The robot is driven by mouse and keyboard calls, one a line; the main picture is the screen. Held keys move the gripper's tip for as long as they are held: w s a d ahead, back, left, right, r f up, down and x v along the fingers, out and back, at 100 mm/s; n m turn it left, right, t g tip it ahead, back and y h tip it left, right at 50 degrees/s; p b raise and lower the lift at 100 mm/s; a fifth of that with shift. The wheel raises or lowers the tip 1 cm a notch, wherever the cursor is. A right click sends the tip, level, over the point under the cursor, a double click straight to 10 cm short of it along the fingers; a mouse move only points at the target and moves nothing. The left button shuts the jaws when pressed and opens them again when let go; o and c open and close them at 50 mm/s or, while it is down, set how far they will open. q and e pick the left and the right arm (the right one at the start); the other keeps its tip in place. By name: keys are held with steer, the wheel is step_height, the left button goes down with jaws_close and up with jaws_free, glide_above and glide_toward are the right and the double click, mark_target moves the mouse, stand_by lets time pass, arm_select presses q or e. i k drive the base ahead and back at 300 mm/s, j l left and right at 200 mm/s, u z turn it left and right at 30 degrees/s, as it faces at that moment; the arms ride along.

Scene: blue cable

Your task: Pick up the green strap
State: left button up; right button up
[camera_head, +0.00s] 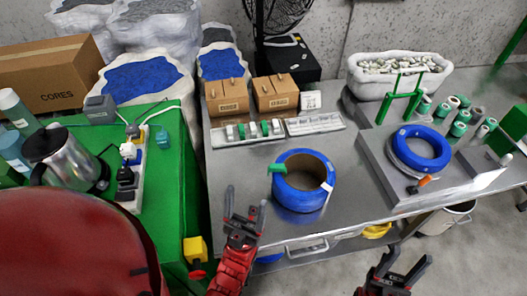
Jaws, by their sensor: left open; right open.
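A short green piece (277,168), which looks like a strap, is at the upper left edge of the blue cable coil (318,197) on the metal table. The coil stands near the table's front edge. A tray (225,143) behind it holds several small green and white rolls (265,128). My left gripper (246,205) is open and empty, to the lower left of the coil, apart from it. My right gripper (409,258) is open and empty, in front of the table at the lower right.
A second blue coil (405,137) lies on a raised plate at the right, with an orange-tipped tool (424,181) beside it. Several green spools (460,128) stand behind. Cardboard boxes (228,104) are at the back. A green table (170,190) with a kettle (62,158) is at the left.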

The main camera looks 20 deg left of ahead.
mark_target(242, 130)
steer(key=i+l+u, duration=0.25)
steer(key=u, duration=0.15)
steer(key=i+l+u, duration=0.55)
steer(key=l+u, duration=0.2)
steer(key=l, duration=0.1)
